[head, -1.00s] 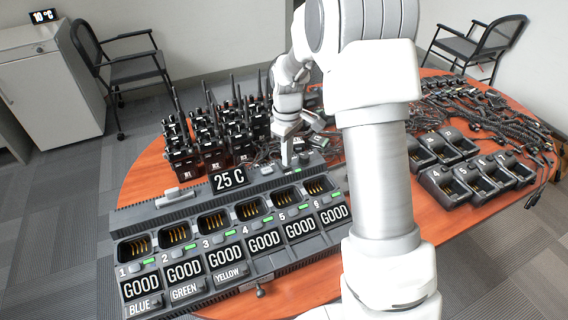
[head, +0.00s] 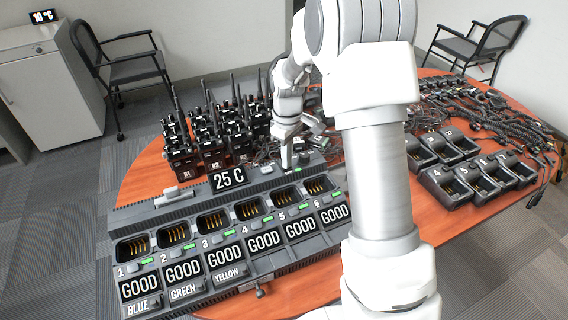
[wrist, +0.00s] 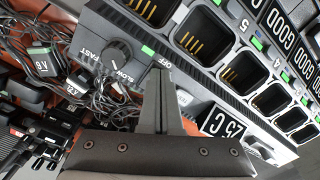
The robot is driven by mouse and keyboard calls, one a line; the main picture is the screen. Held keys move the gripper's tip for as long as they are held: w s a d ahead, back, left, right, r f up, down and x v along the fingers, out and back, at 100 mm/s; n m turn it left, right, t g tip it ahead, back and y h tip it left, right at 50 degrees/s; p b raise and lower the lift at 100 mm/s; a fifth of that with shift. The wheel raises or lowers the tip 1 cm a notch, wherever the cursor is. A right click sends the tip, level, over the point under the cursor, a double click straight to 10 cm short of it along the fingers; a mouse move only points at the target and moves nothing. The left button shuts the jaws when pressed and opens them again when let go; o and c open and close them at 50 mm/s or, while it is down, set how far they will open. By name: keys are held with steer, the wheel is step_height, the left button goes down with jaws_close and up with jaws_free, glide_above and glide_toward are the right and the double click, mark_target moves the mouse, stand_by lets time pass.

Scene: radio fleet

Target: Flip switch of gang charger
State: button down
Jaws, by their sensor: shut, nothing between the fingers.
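The gang charger (head: 190,212) lies across the near left of the table, with a row of charging pockets, GOOD displays and a 25 C display (head: 229,178). My gripper (head: 286,165) is shut and empty, pointing down at the charger's rear strip. The fingers cover part of the panel there, and I cannot make out the switch itself. A round SLOW/FAST knob (wrist: 116,52) and a green light (wrist: 148,50) are left of the fingers; a pale rectangular part (wrist: 184,97) is right of them.
Several handheld radios (head: 212,140) stand behind the charger. Loose cables (wrist: 105,92) lie close behind its rear edge. Small single chargers (head: 465,180) and coiled cords (head: 490,118) cover the table's right side. My arm hides the table's middle.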

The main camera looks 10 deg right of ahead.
steer(key=shift+f, duration=0.25)
steer(key=shift+r+p, duration=2.45)
steer(key=shift+r, duration=1.1)
steer(key=shift+r, duration=0.1)
steer(key=s+r+m+t, duration=0.35)
steer(key=s+r, duration=0.85)
steer(key=r, duration=0.4)
steer(key=s+r+m+t, duration=0.1)
steer(key=s+r+m, duration=0.1)
steer(key=s, duration=0.5)
steer(key=s+r+m+t+p, duration=0.1)
steer(key=s+r+m, duration=0.1)
steer(key=s, duration=0.6)
steer(key=shift+s+r+m, duration=0.15)
steer(key=shift+s+m, duration=0.05)
steer(key=shift+m, duration=0.15)
